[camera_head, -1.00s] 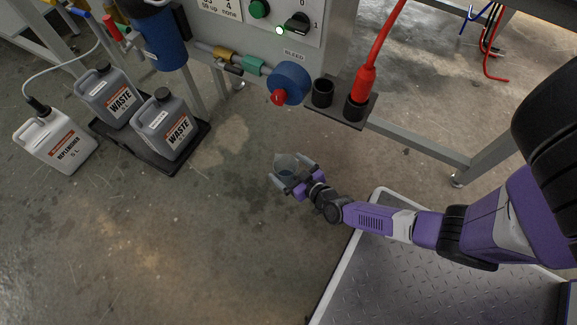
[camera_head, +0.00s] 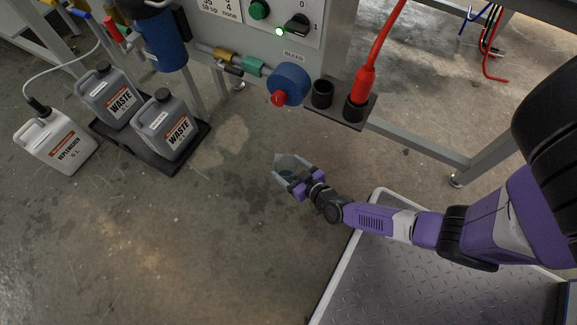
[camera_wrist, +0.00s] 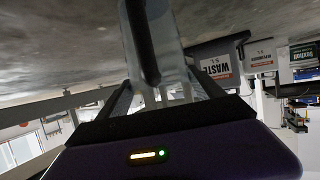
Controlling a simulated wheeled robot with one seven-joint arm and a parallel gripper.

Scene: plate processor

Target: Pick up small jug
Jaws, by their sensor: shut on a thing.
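The small jug (camera_head: 287,162) is a clear, see-through vessel in my gripper (camera_head: 291,178), in the middle of the head view. My gripper's fingers are closed in on the jug from both sides. In the wrist view the jug (camera_wrist: 155,45) stands between the two fingers (camera_wrist: 160,95), with a dark upright strip along it. The fingers and gripper body hide part of the jug. I cannot tell from these frames how high it is above the floor.
Two grey waste canisters (camera_head: 165,128) stand in a black tray (camera_head: 203,140) at the left, beside a white replenisher canister (camera_head: 58,146). The floor around my gripper is clear.

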